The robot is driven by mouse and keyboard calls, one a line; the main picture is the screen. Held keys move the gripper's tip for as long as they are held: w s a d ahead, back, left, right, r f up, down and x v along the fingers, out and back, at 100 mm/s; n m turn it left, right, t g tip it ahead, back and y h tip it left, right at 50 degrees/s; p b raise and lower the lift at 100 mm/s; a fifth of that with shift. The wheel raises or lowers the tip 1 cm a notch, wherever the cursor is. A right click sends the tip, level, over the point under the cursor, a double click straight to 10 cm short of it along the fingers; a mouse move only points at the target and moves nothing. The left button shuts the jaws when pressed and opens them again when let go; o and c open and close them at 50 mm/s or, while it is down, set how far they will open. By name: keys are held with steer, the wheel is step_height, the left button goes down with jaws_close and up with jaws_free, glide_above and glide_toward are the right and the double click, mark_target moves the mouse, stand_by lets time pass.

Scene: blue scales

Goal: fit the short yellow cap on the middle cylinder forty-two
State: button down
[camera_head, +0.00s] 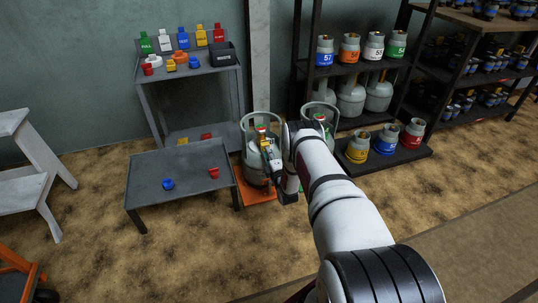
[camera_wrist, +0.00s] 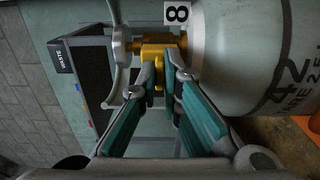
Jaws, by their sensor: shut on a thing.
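My gripper (camera_head: 268,152) is at the cylinder (camera_head: 253,172) that stands on an orange scale. In the wrist view the grey cylinder body (camera_wrist: 240,60) bears the number 42. Between the teal-padded fingers (camera_wrist: 165,82), shut on it, is the short yellow cap (camera_wrist: 158,76). The cap meets the yellow-brass valve (camera_wrist: 150,50) under the collar; the two are close in colour, and I cannot tell how far the cap is on. In the head view the cap is too small to tell apart.
A low grey table (camera_head: 165,165) left of the cylinder holds a blue cap (camera_head: 168,184) and a red cap (camera_head: 214,173). A shelf cart (camera_head: 190,72) with coloured caps stands behind. A second cylinder (camera_head: 322,108) and a rack (camera_head: 345,68) are to the right.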

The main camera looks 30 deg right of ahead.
steer(key=shift+w+d, duration=0.1)
steer(key=shift+w, duration=0.3)
steer(key=c, duration=1.7)
jaws_free()
steer(key=shift+s, duration=0.15)
